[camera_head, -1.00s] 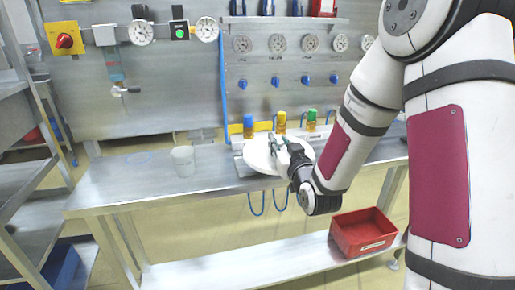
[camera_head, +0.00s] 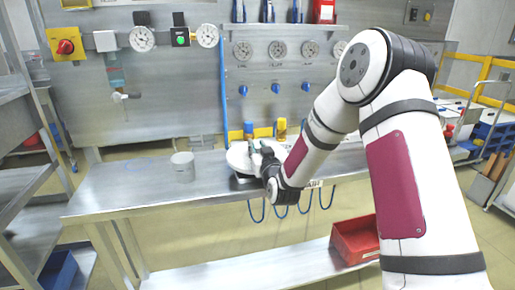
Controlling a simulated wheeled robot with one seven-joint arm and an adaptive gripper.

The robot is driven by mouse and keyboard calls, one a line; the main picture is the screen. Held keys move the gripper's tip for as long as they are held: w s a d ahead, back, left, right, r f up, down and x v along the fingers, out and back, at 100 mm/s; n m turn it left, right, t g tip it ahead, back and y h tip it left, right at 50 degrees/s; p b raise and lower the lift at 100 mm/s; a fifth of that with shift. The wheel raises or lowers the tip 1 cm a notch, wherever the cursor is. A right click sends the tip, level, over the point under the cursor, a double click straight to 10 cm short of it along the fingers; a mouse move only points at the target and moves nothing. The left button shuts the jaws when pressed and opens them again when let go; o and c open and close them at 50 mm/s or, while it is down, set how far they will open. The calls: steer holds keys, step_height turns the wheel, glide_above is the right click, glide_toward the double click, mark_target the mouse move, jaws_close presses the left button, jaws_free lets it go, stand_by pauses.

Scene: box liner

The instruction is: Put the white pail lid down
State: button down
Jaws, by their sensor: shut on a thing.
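The white pail lid (camera_head: 238,158) is a round white disc at the middle of the metal table, partly hidden behind my gripper (camera_head: 257,150). My gripper is shut on the lid. The lid is close to the tabletop, and I cannot tell whether it touches anything beneath it. A whitish pail (camera_head: 182,168) stands upright on the table to the left of the lid, apart from it.
The metal table (camera_head: 125,187) is bare at its left end. A blue-capped bottle (camera_head: 248,130) and a yellow-capped bottle (camera_head: 281,128) stand behind the lid. A red bin (camera_head: 352,243) sits on the lower shelf. Gauges (camera_head: 142,39) line the back panel.

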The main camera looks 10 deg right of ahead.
steer(key=shift+f+b, duration=0.45)
steer(key=shift+f, duration=0.05)
steer(key=c, duration=1.4)
jaws_free()
steer(key=shift+o, duration=0.2)
steer(key=shift+r, duration=0.1)
steer(key=shift+r+p, duration=0.45)
steer(key=shift+p, duration=0.05)
steer(key=s, duration=1.2)
